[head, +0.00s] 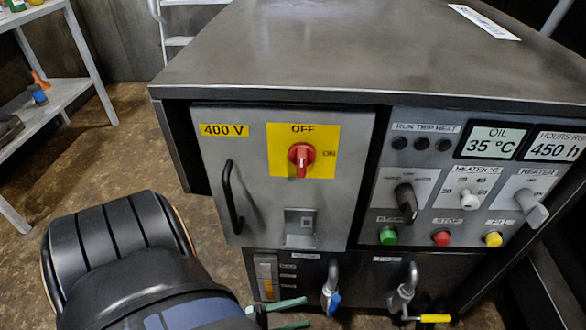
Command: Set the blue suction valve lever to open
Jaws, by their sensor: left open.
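The blue suction valve lever (334,302) hangs roughly downward at the lower end of a bent grey pipe (332,272), low on the front of the machine. My left gripper (307,312) is at the bottom edge, just left of the blue lever. Its two greenish fingers point right toward the lever and are apart, with nothing seen between them. A small gap seems to separate the fingertips from the lever, but depth is hard to judge. The lower part of the lever's surroundings is cut off by the frame. My right gripper is not in view.
A second pipe valve with a yellow lever (435,318) lying sideways is to the right. Above are the 400 V cabinet door (215,165) with a handle (232,197) and red switch (301,155), and a control panel (425,175). A level gauge (266,278) is left of the pipes.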

